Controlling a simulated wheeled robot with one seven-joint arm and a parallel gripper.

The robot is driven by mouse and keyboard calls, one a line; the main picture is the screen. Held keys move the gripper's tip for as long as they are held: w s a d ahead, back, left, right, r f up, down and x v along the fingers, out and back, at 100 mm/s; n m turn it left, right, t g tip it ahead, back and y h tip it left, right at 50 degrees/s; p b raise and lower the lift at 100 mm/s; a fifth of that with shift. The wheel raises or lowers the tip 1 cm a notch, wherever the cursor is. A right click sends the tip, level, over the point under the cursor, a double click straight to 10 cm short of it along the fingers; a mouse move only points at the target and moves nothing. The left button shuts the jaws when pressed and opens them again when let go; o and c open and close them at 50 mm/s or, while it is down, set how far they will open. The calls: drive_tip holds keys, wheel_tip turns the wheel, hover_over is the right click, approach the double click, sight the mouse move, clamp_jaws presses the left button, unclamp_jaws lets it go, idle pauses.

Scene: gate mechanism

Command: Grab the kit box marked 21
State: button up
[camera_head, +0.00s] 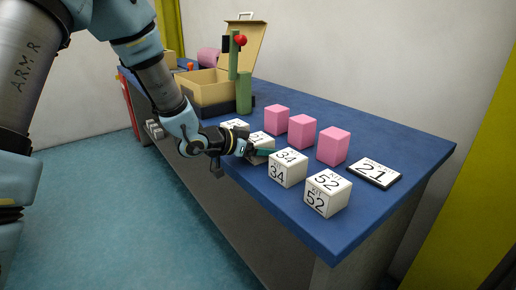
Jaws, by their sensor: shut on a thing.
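The white kit box marked 21 (262,138) is in a row of white boxes on the blue table (398,134). My gripper (262,155) reaches in from the left and is shut on this box. The gripper hides much of the box's front face, and I cannot tell whether the box is lifted off the table. A flat sign (373,173) with 21 on it lies at the right of the table.
Box 34 (288,167) stands close to my gripper's right, with box 52 (327,194) beyond it. Another white box (235,124) is partly hidden on the left. Several pink cubes (302,131) stand behind. An open carton (205,90) and a green post (244,92) stand farther back.

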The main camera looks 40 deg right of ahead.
drive_tip(key=c, duration=0.7)
drive_tip(key=shift+c, duration=0.2)
drive_tip(key=shift+r, duration=0.15)
